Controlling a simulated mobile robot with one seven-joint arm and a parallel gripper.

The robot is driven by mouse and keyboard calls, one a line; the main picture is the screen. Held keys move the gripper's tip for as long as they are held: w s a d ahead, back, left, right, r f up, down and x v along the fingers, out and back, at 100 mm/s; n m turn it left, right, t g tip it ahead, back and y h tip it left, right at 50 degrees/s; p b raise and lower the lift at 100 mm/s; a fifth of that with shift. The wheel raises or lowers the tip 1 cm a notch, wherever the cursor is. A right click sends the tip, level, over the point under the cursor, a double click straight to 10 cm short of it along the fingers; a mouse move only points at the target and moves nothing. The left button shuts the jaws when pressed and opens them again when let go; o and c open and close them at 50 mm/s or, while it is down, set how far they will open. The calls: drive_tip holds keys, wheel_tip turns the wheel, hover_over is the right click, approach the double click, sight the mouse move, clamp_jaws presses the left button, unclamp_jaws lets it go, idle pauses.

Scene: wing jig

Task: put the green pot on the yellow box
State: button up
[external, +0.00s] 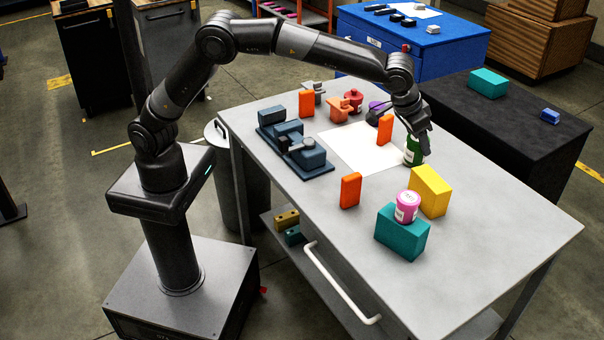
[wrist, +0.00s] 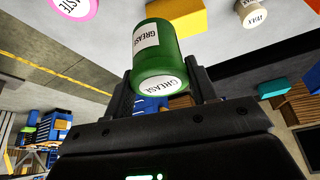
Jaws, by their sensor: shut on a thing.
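The green pot (external: 413,157), with white GREASE labels, is held between the fingers of my gripper (external: 416,138). The wrist view shows the pot (wrist: 157,52) up close, between the two dark fingers (wrist: 165,88). The yellow box (external: 430,190) stands on the grey table, nearer the camera than the pot and apart from it. Its top looks bare in the external view. Part of the yellow box (wrist: 180,14) shows at the top edge of the wrist view. I cannot tell whether the pot touches the table.
A pink pot (external: 407,205) stands on a teal box (external: 402,238) close beside the yellow box. Orange blocks (external: 350,190) and a dark blue jig (external: 295,145) stand to the left. A white pot (wrist: 252,14) shows in the wrist view. The table's right part is clear.

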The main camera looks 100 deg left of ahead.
drive_tip(key=shift+w+a+f, duration=0.75)
drive_tip(key=shift+a+f, duration=1)
drive_tip(key=shift+f, duration=0.05)
drive_tip(key=shift+w+a+f, duration=0.8)
drive_tip(key=shift+a+f, duration=0.9)
drive_tip(key=shift+f, duration=0.05)
drive_tip(key=shift+w+a+f, duration=0.75)
drive_tip(key=shift+a+f, duration=1)
drive_tip(key=shift+f, duration=0.05)
drive_tip(key=shift+f, duration=0.2)
drive_tip(key=o, duration=1)
drive_tip(key=shift+o, duration=0.2)
